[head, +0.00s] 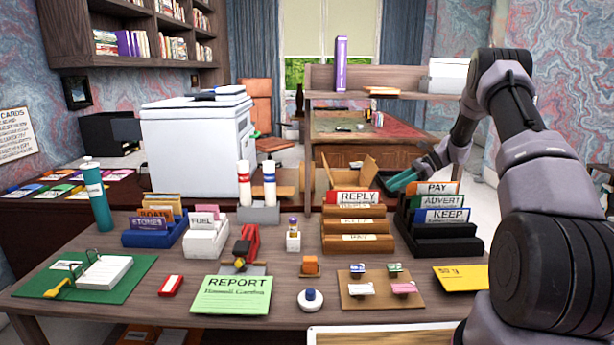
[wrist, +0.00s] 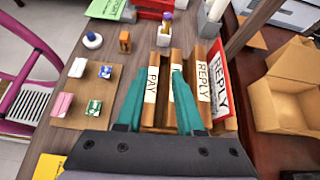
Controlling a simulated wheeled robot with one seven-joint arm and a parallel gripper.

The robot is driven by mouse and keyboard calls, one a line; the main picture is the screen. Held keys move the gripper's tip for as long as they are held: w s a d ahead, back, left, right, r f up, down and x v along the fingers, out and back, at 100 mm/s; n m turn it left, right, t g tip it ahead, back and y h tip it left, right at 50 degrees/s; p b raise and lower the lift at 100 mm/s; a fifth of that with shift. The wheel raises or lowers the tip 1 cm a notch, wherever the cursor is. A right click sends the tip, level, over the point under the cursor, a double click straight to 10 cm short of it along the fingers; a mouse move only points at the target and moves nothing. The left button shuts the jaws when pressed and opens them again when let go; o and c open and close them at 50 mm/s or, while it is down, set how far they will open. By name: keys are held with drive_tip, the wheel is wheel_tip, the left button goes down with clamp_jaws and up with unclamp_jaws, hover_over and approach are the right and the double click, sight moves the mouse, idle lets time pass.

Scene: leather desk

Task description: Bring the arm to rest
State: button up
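My arm comes in from the right in the head view and bends down to my gripper (head: 401,180), which hangs behind and above the black card holder (head: 428,238) at the right. In the wrist view my gripper (wrist: 161,78) shows two teal fingers standing apart with nothing between them. Below and beyond them is the wooden sorter (head: 357,243) with REPLY and PAY labels; it also shows in the wrist view (wrist: 175,60). The fingers appear above the sorter, not gripping it; their exact height is hard to tell.
An open cardboard box (wrist: 289,88) lies beyond the sorter. A pinboard with small cards (head: 385,289), a green REPORT sheet (head: 230,295), a red stapler (head: 246,247) and a teal bottle (head: 97,195) are on the desk. A wooden shelf (head: 392,95) stands behind.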

drive_tip(key=s+a+r+n+t+h, duration=0.1)
drive_tip(key=s+a+r+n+h, duration=0.2)
drive_tip(key=s+r, duration=0.6)
drive_tip(key=s+a+r+n+h, duration=0.25)
drive_tip(key=s+r, duration=0.35)
drive_tip(key=r, duration=0.8)
drive_tip(key=s+r+n+t+h, duration=0.2)
drive_tip(key=s+r+n+t, duration=0.1)
drive_tip(key=s, duration=0.9)
drive_tip(key=s+r+n+t+h, duration=0.2)
drive_tip(key=s+r+n+t, duration=0.1)
drive_tip(key=s, duration=1)
drive_tip(key=shift+s+r+n, duration=0.2)
drive_tip(key=shift+n, duration=0.55)
